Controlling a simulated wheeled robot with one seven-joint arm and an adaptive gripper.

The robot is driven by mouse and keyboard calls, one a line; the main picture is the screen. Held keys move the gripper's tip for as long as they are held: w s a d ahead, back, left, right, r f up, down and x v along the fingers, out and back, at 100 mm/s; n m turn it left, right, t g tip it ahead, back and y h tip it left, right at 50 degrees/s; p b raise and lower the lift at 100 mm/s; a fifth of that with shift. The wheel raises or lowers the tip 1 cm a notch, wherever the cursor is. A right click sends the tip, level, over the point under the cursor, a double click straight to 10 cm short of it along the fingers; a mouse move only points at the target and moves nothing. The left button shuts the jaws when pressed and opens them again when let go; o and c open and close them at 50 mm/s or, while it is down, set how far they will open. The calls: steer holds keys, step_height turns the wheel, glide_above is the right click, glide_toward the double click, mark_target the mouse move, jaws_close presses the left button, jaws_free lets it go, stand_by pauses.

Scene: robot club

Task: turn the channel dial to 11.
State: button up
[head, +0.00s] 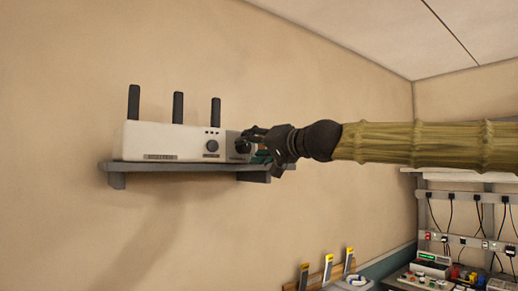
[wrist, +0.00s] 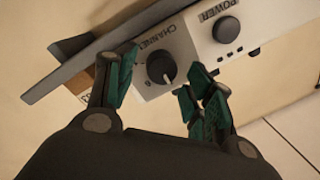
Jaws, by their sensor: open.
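The channel dial (wrist: 160,66) is a round black knob on a pale panel, with the word CHANNEL printed beside it. A small white mark shows on its lower edge in the wrist view; the setting it points at cannot be read. My gripper (wrist: 163,68) is open, its two green-padded fingers on either side of the dial. Whether they touch it cannot be told. In the head view my gripper (head: 254,138) is at the right end of the white transmitter box (head: 150,140) and partly covers the dial there.
A second black knob, marked POWER (wrist: 226,29), sits beside the channel dial. The box has three black antennas (head: 178,107) and stands on a grey wall shelf (head: 180,167). A workbench with cables and gear (head: 450,265) is at the lower right.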

steer(key=shift+w+a, duration=0.3)
steer(key=shift+a, duration=0.1)
steer(key=shift+d, duration=0.15)
